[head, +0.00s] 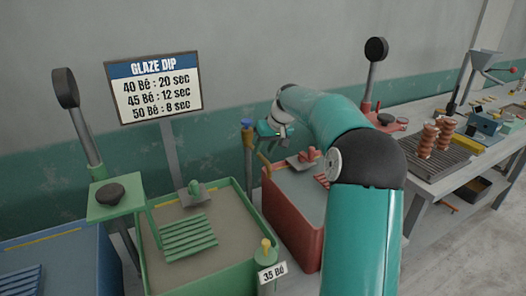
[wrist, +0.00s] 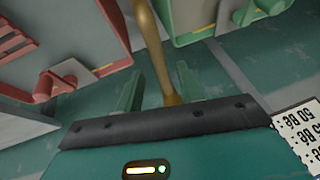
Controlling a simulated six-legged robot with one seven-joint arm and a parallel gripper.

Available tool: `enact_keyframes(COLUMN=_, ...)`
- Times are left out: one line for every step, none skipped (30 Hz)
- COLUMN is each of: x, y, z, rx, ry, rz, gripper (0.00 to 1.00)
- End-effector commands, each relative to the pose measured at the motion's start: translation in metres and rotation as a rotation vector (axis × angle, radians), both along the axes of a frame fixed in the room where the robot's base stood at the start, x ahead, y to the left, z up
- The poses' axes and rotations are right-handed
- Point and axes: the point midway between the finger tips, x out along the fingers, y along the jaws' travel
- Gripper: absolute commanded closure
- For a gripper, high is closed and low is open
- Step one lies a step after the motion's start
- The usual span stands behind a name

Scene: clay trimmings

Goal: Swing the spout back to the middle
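My gripper (wrist: 158,85) is open, with one green finger on each side of the pipe. Gaps show on both sides; I cannot tell whether the pipe lies at finger depth. In the head view my gripper (head: 268,130) is beside a brass post with a blue cap (head: 247,122), between the green and red tubs. My arm partly hides that area.
The green tub (head: 152,262) stands left of the post, with a slatted rack inside. The red tub (head: 302,250) stands right, partly behind my arm. A glaze sign (head: 153,86) rises behind. A blue tub (head: 80,240) is far left; a cluttered bench (head: 425,178) is right.

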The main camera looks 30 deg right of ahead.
Motion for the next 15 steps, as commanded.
enact_keyframes(x=-0.004, y=-0.002, z=0.010, rx=-0.002, ry=-0.003, rz=-0.001, gripper=0.62)
enact_keyframes(x=-0.006, y=-0.004, z=0.016, rx=-0.003, ry=-0.004, rz=-0.002, gripper=0.62)
enact_keyframes(x=-0.010, y=-0.005, z=0.024, rx=-0.003, ry=-0.003, rz=-0.002, gripper=0.62)
enact_keyframes(x=-0.012, y=-0.006, z=0.030, rx=-0.003, ry=-0.003, rz=-0.002, gripper=0.62)
enact_keyframes(x=-0.015, y=-0.007, z=0.036, rx=-0.003, ry=-0.003, rz=-0.002, gripper=0.62)
enact_keyframes(x=-0.018, y=-0.009, z=0.045, rx=-0.003, ry=-0.003, rz=-0.002, gripper=0.62)
enact_keyframes(x=-0.021, y=-0.010, z=0.051, rx=-0.003, ry=-0.004, rz=-0.002, gripper=0.62)
enact_keyframes(x=-0.023, y=-0.011, z=0.057, rx=-0.002, ry=-0.003, rz=-0.001, gripper=0.62)
enact_keyframes(x=-0.027, y=-0.013, z=0.065, rx=-0.002, ry=-0.003, rz=0.000, gripper=0.62)
enact_keyframes(x=-0.029, y=-0.014, z=0.070, rx=-0.002, ry=-0.003, rz=0.000, gripper=0.62)
enact_keyframes(x=-0.031, y=-0.015, z=0.076, rx=-0.003, ry=-0.003, rz=-0.001, gripper=0.62)
enact_keyframes(x=-0.034, y=-0.017, z=0.082, rx=-0.002, ry=-0.002, rz=0.000, gripper=0.62)
enact_keyframes(x=-0.036, y=-0.018, z=0.087, rx=-0.002, ry=-0.002, rz=0.000, gripper=0.62)
enact_keyframes(x=-0.038, y=-0.018, z=0.090, rx=-0.002, ry=-0.001, rz=-0.001, gripper=0.62)
enact_keyframes(x=-0.040, y=-0.019, z=0.095, rx=-0.001, ry=-0.001, rz=0.000, gripper=0.62)
